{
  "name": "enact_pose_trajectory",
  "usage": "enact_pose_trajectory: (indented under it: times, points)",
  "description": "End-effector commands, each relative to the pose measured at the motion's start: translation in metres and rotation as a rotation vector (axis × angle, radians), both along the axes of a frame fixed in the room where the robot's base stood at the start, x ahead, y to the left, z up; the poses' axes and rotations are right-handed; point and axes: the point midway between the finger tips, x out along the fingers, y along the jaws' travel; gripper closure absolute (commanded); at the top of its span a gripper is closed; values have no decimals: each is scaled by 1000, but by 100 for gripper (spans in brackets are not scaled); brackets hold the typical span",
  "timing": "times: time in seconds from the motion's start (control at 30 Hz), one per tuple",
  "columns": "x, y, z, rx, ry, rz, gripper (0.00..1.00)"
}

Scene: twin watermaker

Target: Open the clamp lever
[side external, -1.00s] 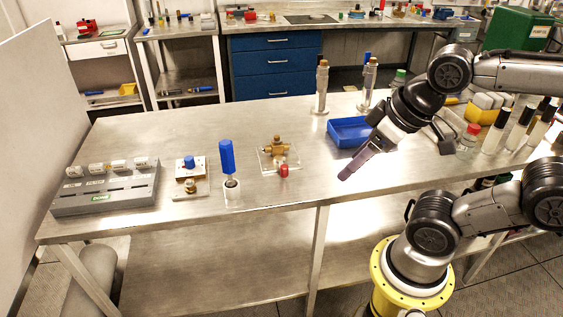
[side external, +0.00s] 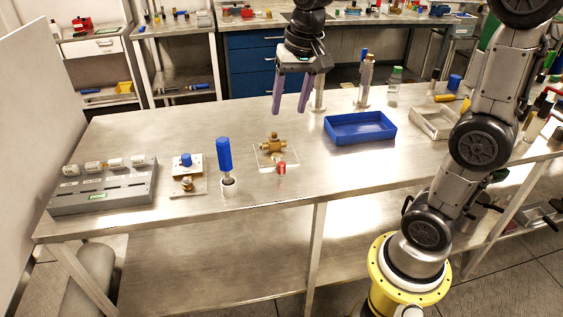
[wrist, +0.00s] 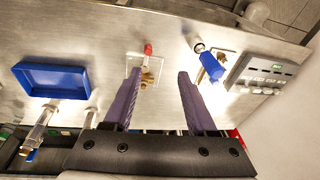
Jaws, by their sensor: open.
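No part is clearly marked as the clamp lever. The likeliest is an upright blue handle (side external: 224,154) on a small pale base near the front of the bench; it also shows in the wrist view (wrist: 211,67), right of the fingers. My gripper (side external: 289,110) is open and empty, with its two purple fingers pointing down. It hangs above the bench, higher than the blue handle and to its right, well apart from it. In the wrist view my gripper (wrist: 160,73) has a brass valve (wrist: 147,78) showing between its fingers, farther off.
The brass valve (side external: 273,143) sits on a clear plate beside a red knob (side external: 281,168). A block with a blue knob (side external: 186,160) and a grey rack (side external: 103,196) stand left. A blue tray (side external: 360,128) and metal posts (side external: 365,80) stand right and behind.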

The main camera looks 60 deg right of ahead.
Motion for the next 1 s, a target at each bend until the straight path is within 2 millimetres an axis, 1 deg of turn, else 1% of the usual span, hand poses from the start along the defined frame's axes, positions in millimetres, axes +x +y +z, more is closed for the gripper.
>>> enact_pose_trajectory:
  times: [0.03, 0.1, 0.2, 0.27, 0.33, 0.43, 0.57, 0.67, 1.0]
  points:
    - [16, -10, -12, 9, 39, -35, 43]
    - [32, -21, -27, 19, 80, -72, 43]
    - [48, -35, -47, 29, 131, -100, 43]
    - [53, -42, -59, 35, 156, -112, 43]
    - [55, -46, -70, 41, 182, -122, 43]
    - [54, -50, -81, 46, 205, -132, 43]
    - [53, -52, -90, 48, 209, -135, 43]
    - [53, -51, -104, 48, 209, -135, 43]
    - [52, -51, -170, 47, 211, -134, 43]
